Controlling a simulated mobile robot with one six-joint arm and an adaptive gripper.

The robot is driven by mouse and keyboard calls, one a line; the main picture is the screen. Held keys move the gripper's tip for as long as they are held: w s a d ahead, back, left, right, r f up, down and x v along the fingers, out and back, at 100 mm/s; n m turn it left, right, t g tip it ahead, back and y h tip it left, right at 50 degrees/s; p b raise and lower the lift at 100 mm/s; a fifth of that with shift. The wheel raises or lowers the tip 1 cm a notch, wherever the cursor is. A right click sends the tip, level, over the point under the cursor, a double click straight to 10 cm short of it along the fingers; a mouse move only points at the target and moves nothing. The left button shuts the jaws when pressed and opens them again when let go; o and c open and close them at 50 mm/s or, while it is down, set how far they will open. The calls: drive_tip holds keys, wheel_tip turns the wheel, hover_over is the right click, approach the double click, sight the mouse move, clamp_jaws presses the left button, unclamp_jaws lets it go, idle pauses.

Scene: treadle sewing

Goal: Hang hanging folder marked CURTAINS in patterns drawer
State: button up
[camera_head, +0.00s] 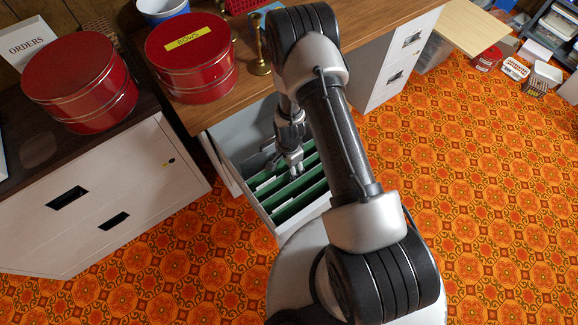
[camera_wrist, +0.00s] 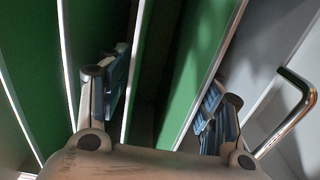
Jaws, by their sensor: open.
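The patterns drawer (camera_head: 238,150) stands open below the wooden worktop in the head view. Several green hanging folders (camera_head: 290,200) with pale top edges hang across it. No CURTAINS label can be read in either view. My gripper (camera_head: 296,168) points down into the drawer among the folders. In the wrist view my gripper (camera_wrist: 160,105) has its two fingers apart, with green folders (camera_wrist: 195,65) and pale rails running between and beside them. I see nothing clamped between the fingers. My arm hides part of the drawer in the head view.
A white cabinet (camera_head: 100,200) is at left. A chrome bar (camera_wrist: 297,110) is near the right finger. Patterned orange floor (camera_head: 480,200) is clear at right.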

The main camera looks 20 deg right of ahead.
drive_tip(key=shift+o, duration=0.3)
wheel_tip(320, 180, up, 12)
idle(0.5)
drive_tip(key=shift+r, duration=0.1)
idle(0.6)
wheel_tip(320, 180, up, 24)
drive_tip(key=s+n+t, duration=0.2)
drive_tip(key=s+n, duration=0.1)
drive_tip(key=n, duration=0.3)
drive_tip(key=s+r+n+t, duration=0.2)
drive_tip(key=s+r+n, duration=0.6)
drive_tip(key=s+r, duration=0.5)
drive_tip(key=s, duration=0.3)
drive_tip(key=shift+s+a+t, duration=0.25)
drive_tip(key=shift+s+t, duration=0.05)
